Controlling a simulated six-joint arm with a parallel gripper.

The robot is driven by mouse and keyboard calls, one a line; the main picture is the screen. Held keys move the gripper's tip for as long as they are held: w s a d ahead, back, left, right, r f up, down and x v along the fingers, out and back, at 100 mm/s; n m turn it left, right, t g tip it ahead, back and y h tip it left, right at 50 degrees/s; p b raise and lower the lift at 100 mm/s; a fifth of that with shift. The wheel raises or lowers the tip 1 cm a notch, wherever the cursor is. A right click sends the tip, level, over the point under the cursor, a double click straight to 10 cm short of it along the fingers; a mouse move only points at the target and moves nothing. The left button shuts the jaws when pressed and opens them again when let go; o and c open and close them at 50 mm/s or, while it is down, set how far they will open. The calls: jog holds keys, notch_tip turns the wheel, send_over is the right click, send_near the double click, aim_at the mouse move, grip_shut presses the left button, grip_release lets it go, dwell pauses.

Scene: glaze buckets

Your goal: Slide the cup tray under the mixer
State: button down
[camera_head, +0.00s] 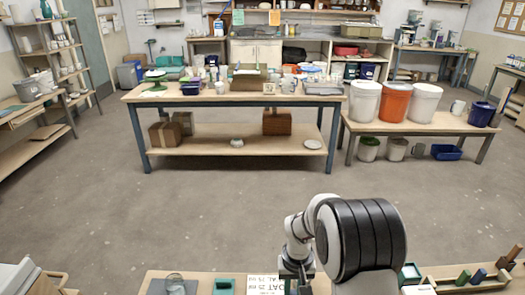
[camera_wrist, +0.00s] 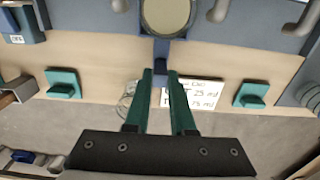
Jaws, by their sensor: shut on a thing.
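My gripper (camera_wrist: 160,72) has two green fingers close together in the wrist view. They are shut at a dark blue tab (camera_wrist: 161,48), which I take to be the handle of the cup tray; the contact itself is hard to see. Beyond the tab stands a round-topped cup (camera_wrist: 167,14), cut by the top edge. A grey-blue base (camera_wrist: 90,24), likely the mixer's, spans the top of that view; the mixer's upper part is out of view. In the head view my gripper (camera_head: 294,270) is low at the bench edge, and the tray is hidden there.
Two teal blocks (camera_wrist: 63,83) (camera_wrist: 250,95) stand left and right of my fingers. A printed card (camera_wrist: 200,93) lies close to the right finger, and a clear glass (camera_wrist: 127,100) close to the left. A switch marked OFF (camera_wrist: 16,38) is at far left.

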jog(key=shift+d, duration=3.65)
jog(key=shift+d, duration=2.4)
